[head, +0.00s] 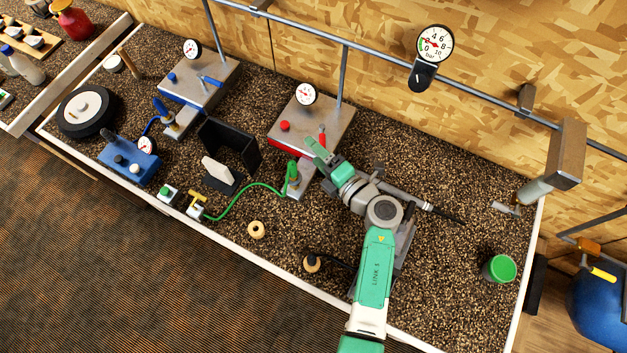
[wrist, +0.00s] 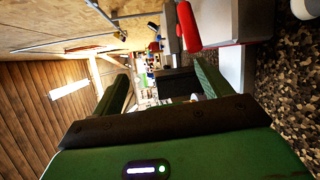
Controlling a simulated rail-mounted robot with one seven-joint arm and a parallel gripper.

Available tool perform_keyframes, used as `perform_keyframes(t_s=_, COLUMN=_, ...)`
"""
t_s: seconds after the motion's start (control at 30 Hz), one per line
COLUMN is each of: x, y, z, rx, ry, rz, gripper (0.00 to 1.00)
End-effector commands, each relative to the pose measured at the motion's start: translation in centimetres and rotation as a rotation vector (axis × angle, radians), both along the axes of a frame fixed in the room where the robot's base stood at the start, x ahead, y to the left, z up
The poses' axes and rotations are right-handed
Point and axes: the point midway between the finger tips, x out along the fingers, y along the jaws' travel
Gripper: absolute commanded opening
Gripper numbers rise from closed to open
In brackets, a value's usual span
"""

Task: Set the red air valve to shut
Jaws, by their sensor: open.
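The red air valve shows as a short red lever (head: 322,136) at the front right of a grey box (head: 311,118) with a red lower edge. In the wrist view the red lever (wrist: 187,25) is large and close, just beyond the tip of the right-hand finger. My gripper (head: 315,148) is beside the lever at the front of the box, partly hiding that area. In the wrist view my gripper (wrist: 160,68) has its two green fingers apart with nothing held between them. I cannot tell whether the lever touches a finger, or its exact valve setting.
A green hose (head: 240,197) with a green fitting lies just left of my gripper. A black holder (head: 229,148) stands further left, beyond it a similar grey box (head: 200,83) with a blue lever. A rail (head: 345,75) runs behind.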

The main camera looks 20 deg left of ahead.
Motion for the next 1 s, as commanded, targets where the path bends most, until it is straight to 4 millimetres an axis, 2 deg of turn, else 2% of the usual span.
perform_keyframes(t_s=0.03, x=-1.4, y=-0.5, z=1.0, rx=0.007, ry=0.000, rz=-0.007, gripper=0.38)
perform_keyframes(t_s=0.07, x=-2.3, y=-0.6, z=1.1, rx=0.007, ry=-0.001, rz=-0.009, gripper=0.24)
perform_keyframes(t_s=0.2, x=-5.9, y=-1.3, z=1.2, rx=0.004, ry=-0.001, rz=-0.007, gripper=0.24)
perform_keyframes(t_s=0.3, x=-7.8, y=-1.6, z=1.2, rx=0.002, ry=-0.001, rz=-0.007, gripper=0.24)
perform_keyframes(t_s=0.53, x=-9.9, y=-2.1, z=1.0, rx=-0.003, ry=-0.002, rz=-0.002, gripper=0.24)
perform_keyframes(t_s=0.77, x=-10.0, y=-2.1, z=0.9, rx=-0.004, ry=-0.002, rz=-0.002, gripper=0.24)
perform_keyframes(t_s=0.87, x=-9.5, y=-2.3, z=1.1, rx=0.000, ry=-0.004, rz=-0.018, gripper=0.08)
perform_keyframes(t_s=0.9, x=-8.4, y=-2.9, z=1.5, rx=0.011, ry=-0.009, rz=-0.054, gripper=0.01)
perform_keyframes(t_s=0.97, x=-5.5, y=-4.3, z=3.2, rx=0.055, ry=-0.024, rz=-0.157, gripper=0.00)
perform_keyframes(t_s=1.0, x=-2.8, y=-5.8, z=5.1, rx=0.109, ry=-0.038, rz=-0.256, gripper=0.00)
